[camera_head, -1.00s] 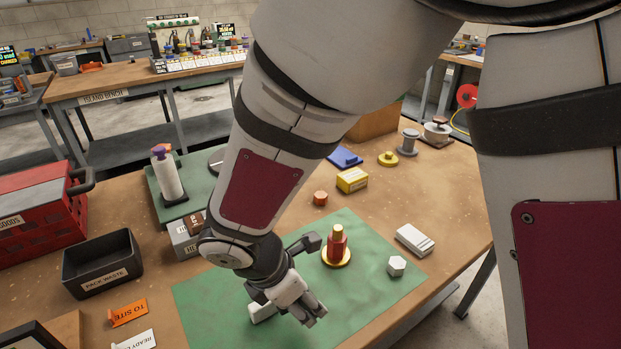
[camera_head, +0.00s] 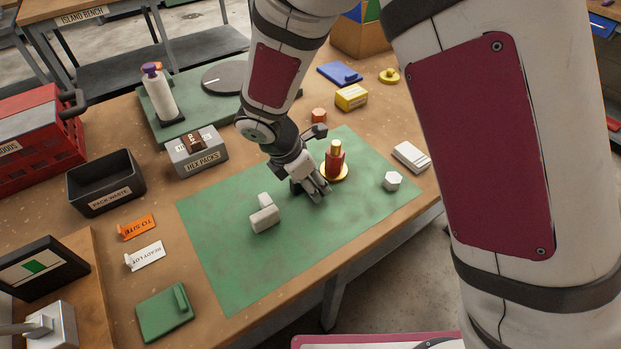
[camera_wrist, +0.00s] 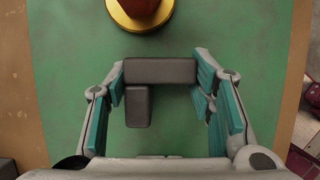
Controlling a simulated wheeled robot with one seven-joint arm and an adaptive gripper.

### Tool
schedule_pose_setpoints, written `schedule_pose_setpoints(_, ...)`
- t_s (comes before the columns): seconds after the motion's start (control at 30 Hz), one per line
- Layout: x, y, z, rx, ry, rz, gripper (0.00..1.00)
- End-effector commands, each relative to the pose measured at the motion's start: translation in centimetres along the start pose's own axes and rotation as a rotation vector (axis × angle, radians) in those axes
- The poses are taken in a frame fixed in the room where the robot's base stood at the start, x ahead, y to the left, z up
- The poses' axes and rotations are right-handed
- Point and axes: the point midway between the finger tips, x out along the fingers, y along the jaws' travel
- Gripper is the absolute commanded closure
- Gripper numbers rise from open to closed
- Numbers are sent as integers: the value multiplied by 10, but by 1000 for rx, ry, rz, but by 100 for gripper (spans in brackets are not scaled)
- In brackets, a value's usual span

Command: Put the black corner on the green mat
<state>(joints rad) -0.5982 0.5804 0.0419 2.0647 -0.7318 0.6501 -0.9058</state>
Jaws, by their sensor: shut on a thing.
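The black corner (camera_wrist: 160,72) is a dark L-shaped block between the fingers of my gripper (camera_wrist: 163,88) in the wrist view. My gripper is shut on its long bar. In the head view my gripper (camera_head: 316,190) is low over the green mat (camera_head: 225,265), and the corner is hidden behind the fingers there. The mat also fills most of the wrist view (camera_wrist: 70,60). I cannot tell whether the corner touches the mat or hangs just above it.
A red piece on a gold disc (camera_head: 335,165) stands just beyond my gripper. A white corner (camera_head: 264,218) lies on the mat to the left, and a white hexagonal piece (camera_head: 392,181) to the right. The front left part of the mat is clear.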

Motion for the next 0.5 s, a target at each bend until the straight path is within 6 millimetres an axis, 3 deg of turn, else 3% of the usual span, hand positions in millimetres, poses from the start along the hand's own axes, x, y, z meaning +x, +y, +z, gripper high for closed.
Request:
schedule_pose_setpoints(0.3,3,0,-2,-1,0,0,63)
schedule_pose_setpoints(0.33,3,0,-2,0,0,0,46)
schedule_pose_setpoints(0.4,2,0,-1,0,0,1,31)
schedule_pose_setpoints(0.5,2,0,-1,0,0,0,31)
